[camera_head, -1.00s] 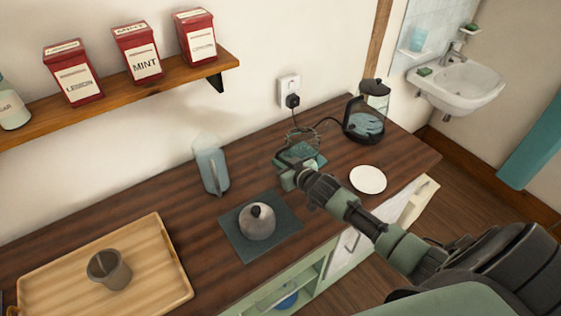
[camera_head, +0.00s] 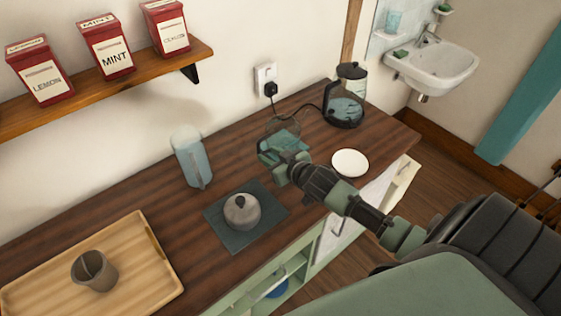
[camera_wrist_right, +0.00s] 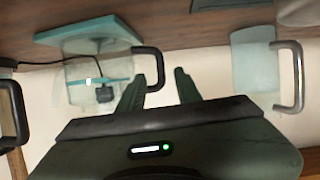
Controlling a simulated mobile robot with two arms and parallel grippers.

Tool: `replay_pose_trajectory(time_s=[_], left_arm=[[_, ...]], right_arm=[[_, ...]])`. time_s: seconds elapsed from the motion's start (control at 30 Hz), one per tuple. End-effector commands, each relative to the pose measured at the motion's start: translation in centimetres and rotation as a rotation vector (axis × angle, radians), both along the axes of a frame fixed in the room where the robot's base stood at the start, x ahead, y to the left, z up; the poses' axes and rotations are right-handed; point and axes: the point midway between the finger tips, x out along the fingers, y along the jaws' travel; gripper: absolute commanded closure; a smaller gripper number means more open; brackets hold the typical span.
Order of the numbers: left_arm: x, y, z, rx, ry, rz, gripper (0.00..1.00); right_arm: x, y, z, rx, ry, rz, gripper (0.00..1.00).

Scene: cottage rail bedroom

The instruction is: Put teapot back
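A clear glass teapot (camera_head: 284,128) stands on a teal base (camera_head: 268,145) near the wall on the brown counter. It also shows in the right wrist view, where the picture is upside down: glass body (camera_wrist_right: 92,85), dark handle (camera_wrist_right: 156,68) and teal base (camera_wrist_right: 85,28). My right gripper (camera_head: 277,166) is just in front of the teapot and covers part of it. In the wrist view its fingers (camera_wrist_right: 159,82) are spread, with the handle's outer part showing near the gap between them. I cannot tell whether they touch it. My left gripper is not in view.
A grey rounded lidded pot (camera_head: 242,213) sits on a dark mat (camera_head: 225,238). A glass jug (camera_head: 190,160), a plugged-in kettle (camera_head: 344,105) and a white plate (camera_head: 350,163) stand nearby. A wooden tray (camera_head: 150,270) holds a grey cup (camera_head: 94,272). Red tins line the shelf (camera_head: 125,80).

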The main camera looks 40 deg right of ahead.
Motion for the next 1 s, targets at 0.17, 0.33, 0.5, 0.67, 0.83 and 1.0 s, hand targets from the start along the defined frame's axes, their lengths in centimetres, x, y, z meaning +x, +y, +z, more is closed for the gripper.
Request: replay_pose_trajectory(time_s=[0.17,0.33,0.5,0.67,0.83,1.0], left_arm=[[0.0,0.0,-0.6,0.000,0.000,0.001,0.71],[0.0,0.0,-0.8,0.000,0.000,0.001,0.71],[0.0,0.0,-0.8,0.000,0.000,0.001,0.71],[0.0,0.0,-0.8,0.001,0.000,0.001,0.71],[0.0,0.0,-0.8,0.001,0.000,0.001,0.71],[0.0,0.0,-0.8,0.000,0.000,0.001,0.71]], right_arm=[[-3.6,-0.1,1.3,-0.002,0.001,0.002,0.66],[-5.7,-0.2,2.2,0.000,0.000,0.000,0.66],[-6.3,-0.2,2.6,0.000,-0.001,0.000,0.66],[-6.3,-0.2,2.6,0.000,-0.001,-0.001,0.66],[-6.3,-0.2,2.6,0.000,-0.001,-0.001,0.66],[-6.4,-0.2,2.6,0.000,0.001,-0.001,0.66]])
